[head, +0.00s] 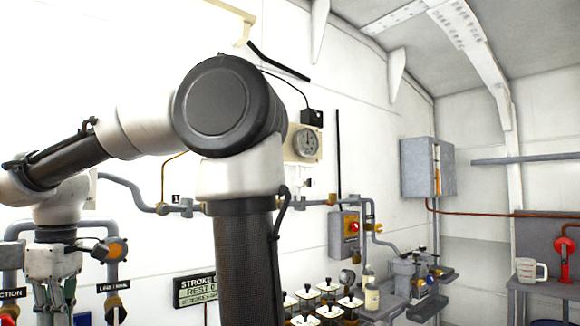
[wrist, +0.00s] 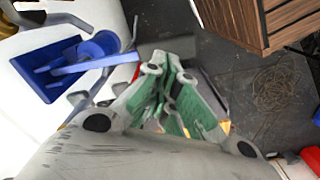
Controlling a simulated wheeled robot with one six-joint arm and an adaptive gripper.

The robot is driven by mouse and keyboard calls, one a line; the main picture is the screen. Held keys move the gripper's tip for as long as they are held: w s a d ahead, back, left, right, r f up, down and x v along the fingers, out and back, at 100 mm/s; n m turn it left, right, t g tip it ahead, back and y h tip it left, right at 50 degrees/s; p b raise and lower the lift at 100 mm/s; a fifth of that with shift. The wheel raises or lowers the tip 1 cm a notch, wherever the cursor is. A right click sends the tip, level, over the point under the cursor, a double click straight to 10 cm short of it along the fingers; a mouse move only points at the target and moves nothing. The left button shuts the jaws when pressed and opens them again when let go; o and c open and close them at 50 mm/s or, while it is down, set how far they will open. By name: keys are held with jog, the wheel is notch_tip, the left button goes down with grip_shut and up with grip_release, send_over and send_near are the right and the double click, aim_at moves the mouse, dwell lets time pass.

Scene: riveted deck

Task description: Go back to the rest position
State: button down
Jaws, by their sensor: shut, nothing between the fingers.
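My gripper (wrist: 172,92) shows in the wrist view with its green-padded fingers together and nothing between them. In the head view my arm fills the left and middle, bent at a large dark joint. The gripper's upper part shows at the lower left of that view, in front of the white wall; its fingertips are not clear there.
Grey floor (wrist: 262,75) lies below.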

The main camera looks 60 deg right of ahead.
dwell(0.5)
jog(key=shift+w, duration=0.15)
jog(key=s+d+f+m+t, duration=0.2)
jog(key=s+d+m, duration=0.2)
jog(key=s+d, duration=0.3)
jog(key=s+d+f+m+t, duration=0.2)
jog(key=s+d+m, duration=0.2)
jog(key=s+d, duration=0.4)
jog(key=s, duration=0.4)
jog(key=shift+s, duration=0.2)
